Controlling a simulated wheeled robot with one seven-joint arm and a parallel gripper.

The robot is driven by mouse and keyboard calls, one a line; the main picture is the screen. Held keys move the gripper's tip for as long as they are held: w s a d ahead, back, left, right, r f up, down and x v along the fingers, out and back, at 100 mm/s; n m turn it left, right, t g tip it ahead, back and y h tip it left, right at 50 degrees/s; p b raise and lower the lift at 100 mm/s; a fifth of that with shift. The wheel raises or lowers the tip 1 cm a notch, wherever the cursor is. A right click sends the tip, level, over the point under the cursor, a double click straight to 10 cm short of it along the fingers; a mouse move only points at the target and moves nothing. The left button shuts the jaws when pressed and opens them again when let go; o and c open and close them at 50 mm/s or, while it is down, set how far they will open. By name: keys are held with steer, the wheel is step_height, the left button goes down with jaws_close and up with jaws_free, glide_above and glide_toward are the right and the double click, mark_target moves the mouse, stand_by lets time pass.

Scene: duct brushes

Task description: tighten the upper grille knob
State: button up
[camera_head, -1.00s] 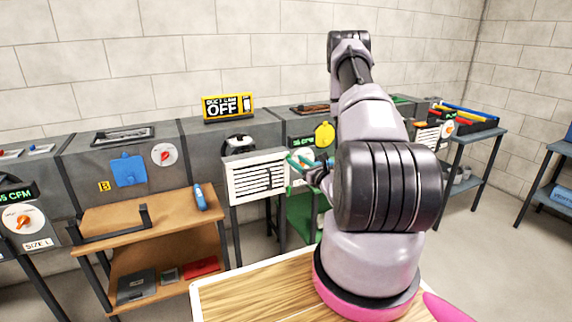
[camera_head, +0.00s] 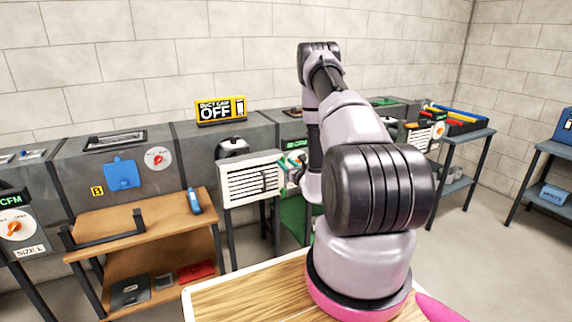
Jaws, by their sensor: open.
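The white slatted grille (camera_head: 240,187) is on the front of the grey duct, left of my arm. A dark vertical bar, possibly a handle or brush, shows across its slats on the right. I cannot make out the upper grille knob for certain at this size. My gripper (camera_head: 291,166) is just right of the grille, at about the height of its upper part. Only a bit of its teal fingers shows; the rest is hidden by my arm. It is open, and I see nothing held. I cannot tell whether it touches anything.
A black rounded part (camera_head: 233,147) sits above the grille. A yellow OFF sign (camera_head: 221,111) stands on the duct. A wooden shelf unit (camera_head: 150,222) is at left. A rack of coloured brushes (camera_head: 455,120) is at right. Open floor lies at right.

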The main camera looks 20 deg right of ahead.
steer(key=shift+w, duration=0.1)
jaws_close()
